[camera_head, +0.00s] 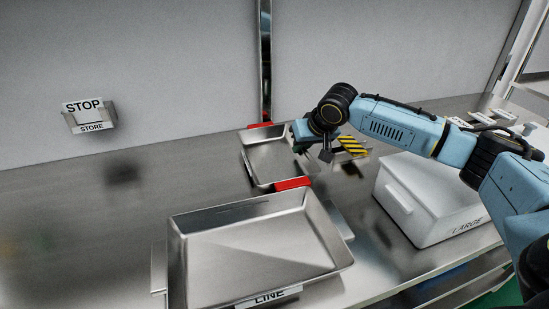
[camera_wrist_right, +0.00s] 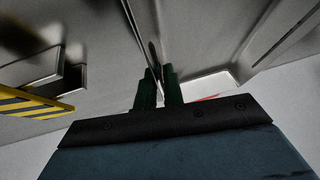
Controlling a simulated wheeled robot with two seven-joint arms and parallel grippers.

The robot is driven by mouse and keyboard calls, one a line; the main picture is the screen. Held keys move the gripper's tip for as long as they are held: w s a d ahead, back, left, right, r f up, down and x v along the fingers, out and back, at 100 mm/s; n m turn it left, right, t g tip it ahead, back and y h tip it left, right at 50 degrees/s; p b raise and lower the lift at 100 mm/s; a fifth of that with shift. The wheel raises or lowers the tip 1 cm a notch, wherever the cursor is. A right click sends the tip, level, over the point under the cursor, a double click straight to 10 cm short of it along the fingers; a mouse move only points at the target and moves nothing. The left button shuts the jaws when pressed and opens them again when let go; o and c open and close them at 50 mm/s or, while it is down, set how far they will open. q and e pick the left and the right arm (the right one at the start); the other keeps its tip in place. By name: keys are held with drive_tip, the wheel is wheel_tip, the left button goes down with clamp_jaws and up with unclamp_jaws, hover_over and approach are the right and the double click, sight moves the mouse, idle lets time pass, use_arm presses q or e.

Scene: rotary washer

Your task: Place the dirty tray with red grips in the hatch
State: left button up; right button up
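The small metal tray with red grips (camera_head: 268,162) lies on the steel counter, behind the larger tray. One red grip (camera_head: 293,184) faces the front and the other (camera_head: 259,125) is at its far end. Any dirt on it is too faint to tell. My right gripper (camera_head: 302,147) is at the tray's right side, its fingers largely hidden in the head view. In the wrist view its dark green fingers (camera_wrist_right: 159,90) are close together on both sides of the tray's thin rim, shut on it. My left gripper is out of view. No hatch can be made out clearly.
A large empty metal tray (camera_head: 250,250) labelled LINE stands in front. A white box (camera_head: 430,205) labelled LARGE stands at the right, below my right arm. A STOP/STORE sign holder (camera_head: 90,118) is on the back wall. The counter's left part (camera_head: 60,220) is free.

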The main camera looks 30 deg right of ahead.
clamp_jaws()
